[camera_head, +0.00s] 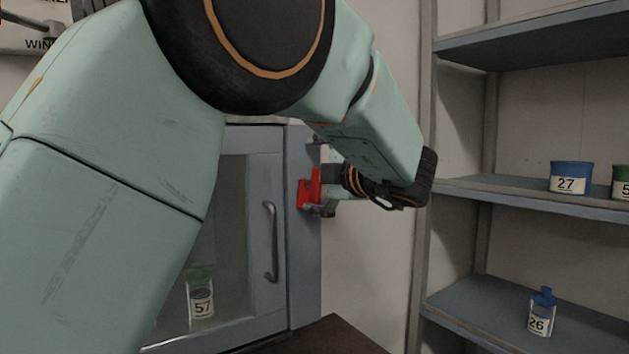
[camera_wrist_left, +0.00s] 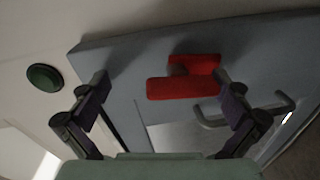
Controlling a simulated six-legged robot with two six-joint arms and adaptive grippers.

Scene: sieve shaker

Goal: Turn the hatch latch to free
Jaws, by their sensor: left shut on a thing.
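The red hatch latch (camera_head: 305,192) is on the blue-grey frame at the right of the glazed hatch door (camera_head: 265,180). In the left wrist view the latch (camera_wrist_left: 185,88) is L-shaped, with its long arm across the picture. My left gripper (camera_head: 322,188) is at the latch, coming from the right side, and is shut on it. In the left wrist view its fingertips (camera_wrist_left: 161,77) lie on either side of the latch, and the right one is close against it. My arm hides much of the hatch. My right gripper is not in view.
A grey door handle (camera_head: 271,242) is left of the latch. A jar marked 57 (camera_head: 201,303) shows behind the glass. Shelves at the right hold a blue tub marked 27 (camera_head: 570,178) and a bottle marked 26 (camera_head: 540,312). A green button (camera_wrist_left: 45,77) is on the wall.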

